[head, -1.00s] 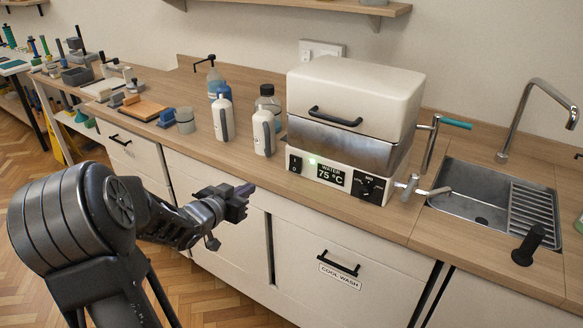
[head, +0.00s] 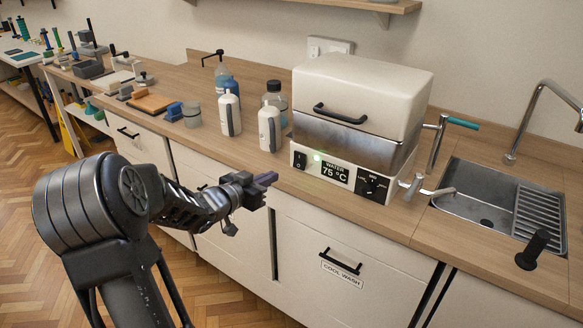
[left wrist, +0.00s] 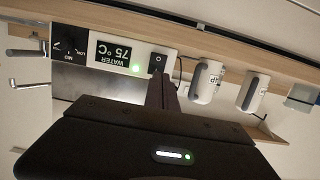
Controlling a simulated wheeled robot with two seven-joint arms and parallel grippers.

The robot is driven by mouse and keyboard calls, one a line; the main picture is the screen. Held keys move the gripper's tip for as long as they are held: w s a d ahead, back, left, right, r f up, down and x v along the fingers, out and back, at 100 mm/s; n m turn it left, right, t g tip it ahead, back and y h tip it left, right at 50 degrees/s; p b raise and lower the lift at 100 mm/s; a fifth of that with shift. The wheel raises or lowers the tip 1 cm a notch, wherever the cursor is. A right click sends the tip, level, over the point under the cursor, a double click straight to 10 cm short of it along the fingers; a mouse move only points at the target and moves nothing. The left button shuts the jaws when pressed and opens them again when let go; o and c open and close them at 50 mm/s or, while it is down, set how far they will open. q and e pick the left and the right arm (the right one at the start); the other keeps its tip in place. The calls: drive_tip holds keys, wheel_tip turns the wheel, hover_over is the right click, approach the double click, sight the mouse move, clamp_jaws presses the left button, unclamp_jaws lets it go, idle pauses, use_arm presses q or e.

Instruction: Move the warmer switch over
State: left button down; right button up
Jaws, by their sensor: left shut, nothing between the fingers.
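The warmer (head: 350,110) is a cream box with a lid and a steel band, standing on the counter. Its front panel carries a black rocker switch (head: 299,160) at the left, a lit green lamp (head: 317,157), a display reading WATER 75 °C (head: 336,172) and a black dial (head: 373,186). My left gripper (head: 270,179) is shut and empty, in front of the counter edge, left of and below the switch, apart from it. In the left wrist view, upside down, the switch (left wrist: 158,62) shows just beyond the shut fingertips (left wrist: 162,80). My right gripper is not in view.
White bottles (head: 269,130) stand on the counter left of the warmer. A steel tap lever (head: 432,192) juts from its right side, beside the sink (head: 480,190). Drawer fronts with black handles (head: 341,262) lie below. The counter strip before the panel is narrow.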

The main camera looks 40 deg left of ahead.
sight(297, 164)
use_arm(q)
drive_tip(key=p+x, duration=0.1)
drive_tip(key=x, duration=0.9)
drive_tip(key=shift+w, duration=0.35)
drive_tip(key=shift+f, duration=0.1)
